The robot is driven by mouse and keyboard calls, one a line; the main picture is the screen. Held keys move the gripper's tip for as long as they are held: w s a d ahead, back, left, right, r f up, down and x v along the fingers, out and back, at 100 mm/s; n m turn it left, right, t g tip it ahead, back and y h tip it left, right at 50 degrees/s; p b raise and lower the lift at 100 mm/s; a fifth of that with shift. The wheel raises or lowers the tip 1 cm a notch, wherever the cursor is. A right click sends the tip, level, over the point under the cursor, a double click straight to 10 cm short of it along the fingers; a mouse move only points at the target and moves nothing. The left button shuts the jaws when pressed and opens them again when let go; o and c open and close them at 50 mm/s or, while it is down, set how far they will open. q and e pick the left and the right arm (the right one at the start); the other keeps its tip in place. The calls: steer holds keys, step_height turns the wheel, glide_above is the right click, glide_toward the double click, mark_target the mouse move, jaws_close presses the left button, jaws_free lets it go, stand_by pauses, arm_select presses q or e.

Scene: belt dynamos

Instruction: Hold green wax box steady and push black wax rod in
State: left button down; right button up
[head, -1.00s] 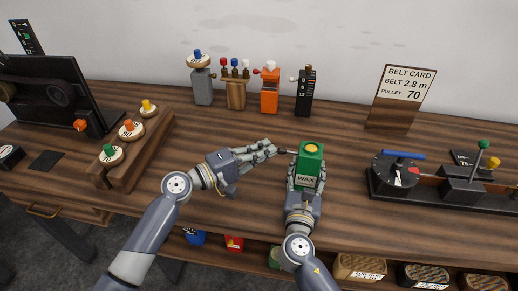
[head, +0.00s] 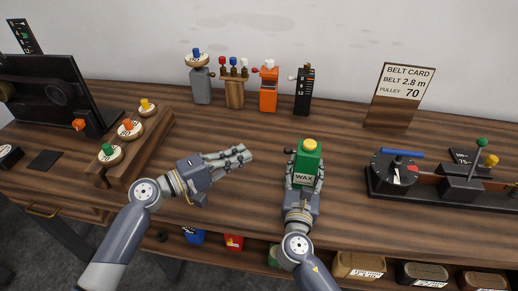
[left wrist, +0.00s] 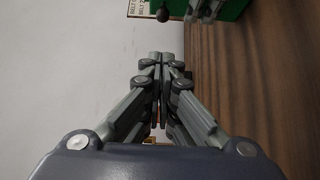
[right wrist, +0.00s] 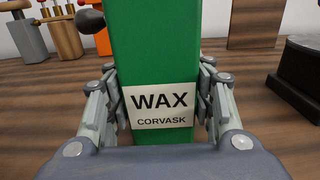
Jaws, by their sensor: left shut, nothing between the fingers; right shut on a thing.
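The green wax box (head: 308,163) stands upright on the bench, a yellow cap on top and a WAX label in front. My right gripper (head: 303,184) is shut on its lower part; in the right wrist view the fingers flank the green box (right wrist: 155,60). The black wax rod (head: 289,150) shows only as a dark round knob at the box's left side. In the right wrist view the knob (right wrist: 90,20) sits close beside the box wall. My left gripper (head: 246,154) is shut and empty, left of the knob with a gap between. The rod's inner part is hidden.
Behind stand a grey box (head: 202,86), a wooden block with several knobs (head: 235,93), an orange box (head: 268,92) and a black box (head: 303,92). A wooden rack (head: 133,150) is left, a black device (head: 395,172) right. Bench between grippers is clear.

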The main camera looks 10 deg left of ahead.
arm_select(q)
steer(key=v, duration=0.5)
arm_select(e)
steer(key=shift+f, duration=0.1)
arm_select(q)
steer(key=shift+w, duration=0.1)
arm_select(e)
steer(key=o, duration=1.5)
arm_select(q)
steer(key=shift+d, duration=0.1)
